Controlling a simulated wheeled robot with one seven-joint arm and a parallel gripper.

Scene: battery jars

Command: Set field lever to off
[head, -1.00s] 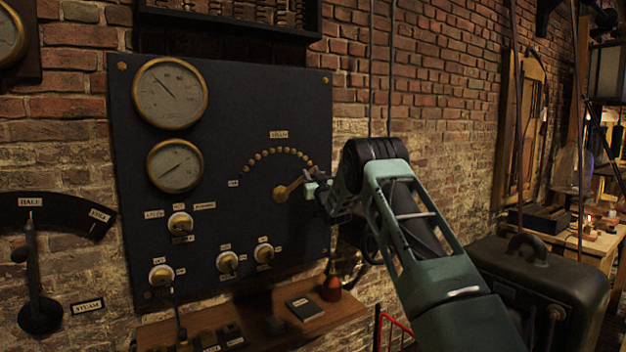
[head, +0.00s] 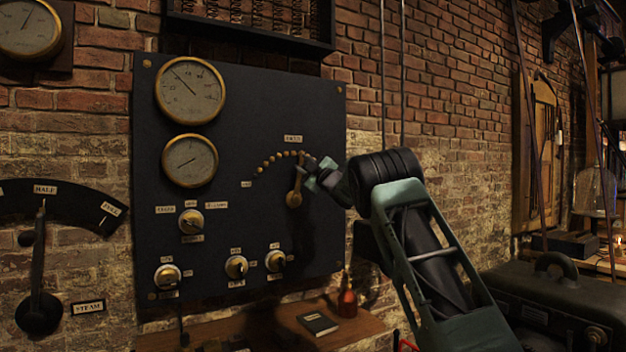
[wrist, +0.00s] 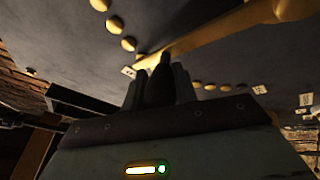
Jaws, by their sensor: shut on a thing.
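The brass field lever (head: 296,187) is on the dark panel (head: 245,112). Its pivot is at the bottom and its arm points almost straight up, slightly right, towards the arc of brass studs (head: 271,161). My gripper (head: 307,168) is shut on the lever's upper end. In the wrist view the lever (wrist: 215,32) runs from its round hub at upper right down to my fingers (wrist: 158,82). The fingers partly hide the lever's tip and the studs on the right. A small label (head: 246,184) sits at the arc's left end; its text is too small to read.
Two gauges (head: 190,90) and several small knobs (head: 190,222) are on the same panel. A shelf below holds a dark book (head: 318,323) and a red bottle (head: 347,300). A dark case (head: 555,300) stands at the right.

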